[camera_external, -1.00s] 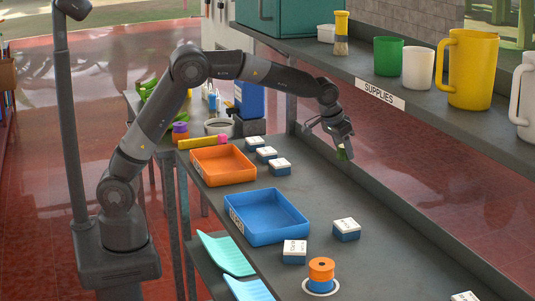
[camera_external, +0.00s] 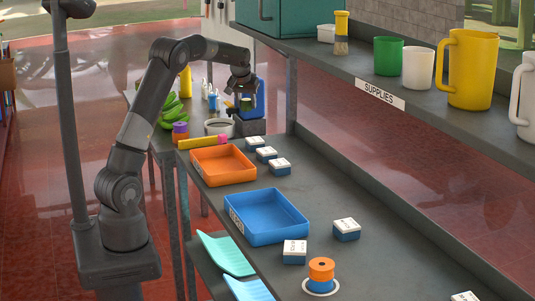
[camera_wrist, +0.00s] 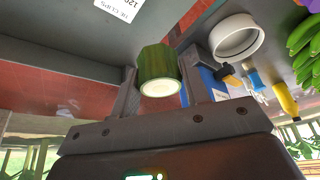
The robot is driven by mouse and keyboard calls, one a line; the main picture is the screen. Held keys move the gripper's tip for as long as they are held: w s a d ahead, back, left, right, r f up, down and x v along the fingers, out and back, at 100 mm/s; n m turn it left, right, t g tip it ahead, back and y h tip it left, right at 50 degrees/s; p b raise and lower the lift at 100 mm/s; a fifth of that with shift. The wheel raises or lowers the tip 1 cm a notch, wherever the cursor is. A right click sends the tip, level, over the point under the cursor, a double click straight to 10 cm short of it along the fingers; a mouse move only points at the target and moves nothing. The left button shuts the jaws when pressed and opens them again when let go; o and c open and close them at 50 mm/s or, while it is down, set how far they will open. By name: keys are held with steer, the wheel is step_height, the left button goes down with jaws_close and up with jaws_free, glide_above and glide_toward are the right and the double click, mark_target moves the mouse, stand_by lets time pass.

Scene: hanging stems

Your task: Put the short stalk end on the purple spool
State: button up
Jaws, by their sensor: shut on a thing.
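A purple thing (camera_wrist: 309,3), probably this spool, is cut off at the top right of the wrist view.
An orange spool (camera_external: 321,265) stands in front.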

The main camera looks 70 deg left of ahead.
steer(key=s+a+n+g, duration=0.1)
steer(key=s+a+n, duration=0.3)
steer(key=s+a, duration=1.1)
glide_above(180, 124)
steer(key=shift+y, duration=0.3)
step_height(180, 124, down, 6)
steer(key=shift+w+a, duration=0.1)
steer(key=shift+w, duration=0.05)
steer(key=shift+a+f, duration=0.25)
steer(key=shift+f, duration=1.9)
steer(key=o, duration=1)
steer(key=shift+f, duration=0.1)
